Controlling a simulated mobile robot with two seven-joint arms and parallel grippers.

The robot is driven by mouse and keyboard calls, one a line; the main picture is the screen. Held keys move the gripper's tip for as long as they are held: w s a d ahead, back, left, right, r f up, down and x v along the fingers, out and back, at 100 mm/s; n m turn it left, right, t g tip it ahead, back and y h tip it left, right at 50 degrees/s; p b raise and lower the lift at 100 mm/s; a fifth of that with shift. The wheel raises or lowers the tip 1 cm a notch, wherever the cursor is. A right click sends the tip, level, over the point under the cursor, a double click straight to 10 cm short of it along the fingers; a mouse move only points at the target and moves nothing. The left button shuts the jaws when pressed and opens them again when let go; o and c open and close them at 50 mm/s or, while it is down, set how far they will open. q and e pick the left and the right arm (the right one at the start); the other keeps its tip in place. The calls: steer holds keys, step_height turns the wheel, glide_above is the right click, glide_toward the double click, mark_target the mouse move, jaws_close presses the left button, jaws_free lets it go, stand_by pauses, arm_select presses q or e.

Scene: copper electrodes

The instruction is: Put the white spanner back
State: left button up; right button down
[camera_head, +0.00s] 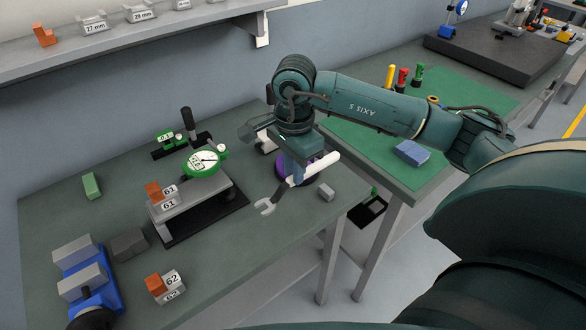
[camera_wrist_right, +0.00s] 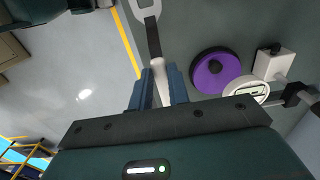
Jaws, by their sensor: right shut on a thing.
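The white spanner (camera_head: 325,166) is in my right gripper (camera_head: 300,172) in the head view. Its white handle sticks out to the upper right and its grey open-ended jaw (camera_head: 266,205) points to the lower left. In the right wrist view the white handle (camera_wrist_right: 161,84) lies between the two fingers of the gripper (camera_wrist_right: 160,82), which are shut on it. The dark shank and grey head (camera_wrist_right: 147,10) reach to the top edge. The spanner appears to be above the bench; its exact height cannot be told. My left gripper is not in view.
A purple disc (camera_wrist_right: 215,72) and a white gauge (camera_wrist_right: 272,66) stand close by. A dial gauge stand (camera_head: 203,162) is to the left. The green mat (camera_head: 365,150) lies on the neighbouring bench.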

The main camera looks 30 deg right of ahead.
step_height(320, 180, down, 5)
steer(key=b, duration=0.4)
steer(key=shift+f+b, duration=0.1)
steer(key=shift+b, duration=0.2)
steer(key=shift+f+b, duration=0.55)
steer(key=shift+f, duration=0.1)
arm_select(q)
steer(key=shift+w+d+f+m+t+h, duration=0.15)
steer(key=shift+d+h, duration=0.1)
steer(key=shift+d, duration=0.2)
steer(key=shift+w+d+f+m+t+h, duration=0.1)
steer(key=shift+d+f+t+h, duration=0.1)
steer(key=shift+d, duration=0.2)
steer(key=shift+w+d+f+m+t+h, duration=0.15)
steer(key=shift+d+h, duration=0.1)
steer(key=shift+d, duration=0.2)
arm_select(e)
steer(key=shift+f, duration=0.25)
arm_select(q)
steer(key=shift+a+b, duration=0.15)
steer(key=shift+b, duration=0.2)
arm_select(e)
steer(key=shift+f, duration=0.1)
steer(key=shift+f, duration=0.1)
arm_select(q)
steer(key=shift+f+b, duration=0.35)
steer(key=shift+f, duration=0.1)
arm_select(e)
steer(key=shift+f, duration=0.25)
